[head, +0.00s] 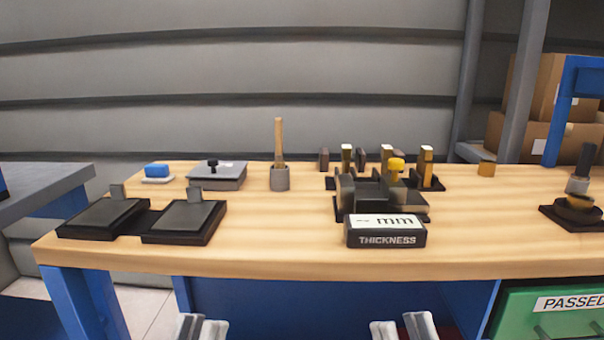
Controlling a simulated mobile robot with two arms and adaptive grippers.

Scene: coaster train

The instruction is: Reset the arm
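My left gripper (202,328) shows at the bottom edge of the head view, left of centre. Its two light fingertips stand apart with a gap between them, and nothing shows in the gap. My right gripper (403,327) shows at the bottom edge, right of centre. Its two fingertips are also apart and empty. Both grippers appear in front of the wooden workbench (280,258), below its front edge in the picture, and touch nothing visible. The rest of both arms is out of view.
A green "PASSED" bin (540,318) is at lower right.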

